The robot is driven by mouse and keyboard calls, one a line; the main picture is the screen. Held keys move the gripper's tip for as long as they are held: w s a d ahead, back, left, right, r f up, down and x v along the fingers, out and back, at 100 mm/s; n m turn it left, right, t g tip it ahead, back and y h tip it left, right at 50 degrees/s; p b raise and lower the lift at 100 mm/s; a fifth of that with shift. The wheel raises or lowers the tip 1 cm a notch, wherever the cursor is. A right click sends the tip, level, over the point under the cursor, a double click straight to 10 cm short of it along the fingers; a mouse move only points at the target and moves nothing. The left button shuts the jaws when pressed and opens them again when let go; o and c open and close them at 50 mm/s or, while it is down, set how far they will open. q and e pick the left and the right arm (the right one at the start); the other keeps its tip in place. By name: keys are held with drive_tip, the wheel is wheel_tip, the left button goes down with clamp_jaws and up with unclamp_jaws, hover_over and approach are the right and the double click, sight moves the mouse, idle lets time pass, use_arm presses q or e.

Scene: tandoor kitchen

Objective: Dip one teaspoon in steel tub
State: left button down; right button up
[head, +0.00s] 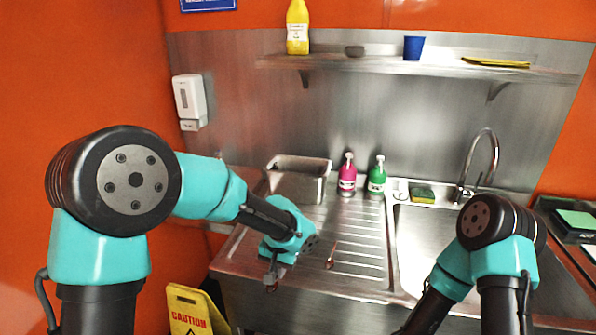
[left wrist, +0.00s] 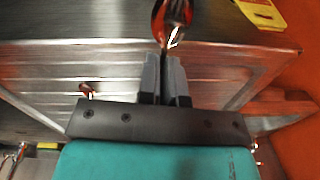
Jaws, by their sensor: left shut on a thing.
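My left gripper (head: 273,272) is low at the front left edge of the steel drainboard. In the left wrist view its two fingers (left wrist: 165,78) are shut on a teaspoon (left wrist: 172,18), whose shiny bowl sticks out beyond the fingertips; its handle is mostly hidden between them. A second teaspoon (head: 331,256) lies on the drainboard to the right of the gripper, and it also shows in the left wrist view (left wrist: 87,91). The steel tub (head: 314,187) stands at the back left of the drainboard, behind my left gripper and apart from it. My right gripper is out of frame.
A pink bottle (head: 347,178) and a green bottle (head: 377,178) stand right of the tub. The sink (head: 425,235) with a tall tap (head: 490,150) lies to the right. A yellow caution sign (head: 190,308) stands on the floor by the front edge. The drainboard's ribbed middle is mostly clear.

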use_arm(q)
drive_tip(key=w+a, duration=0.1)
drive_tip(key=a, duration=0.4)
drive_tip(key=w+a+f, duration=0.1)
drive_tip(key=w+a, duration=0.1)
drive_tip(key=a, duration=0.3)
drive_tip(key=w+a, duration=0.1)
drive_tip(key=a, duration=0.4)
drive_tip(key=shift+w+f, duration=0.2)
drive_tip(key=shift+w, duration=0.15)
drive_tip(key=shift+d, duration=0.1)
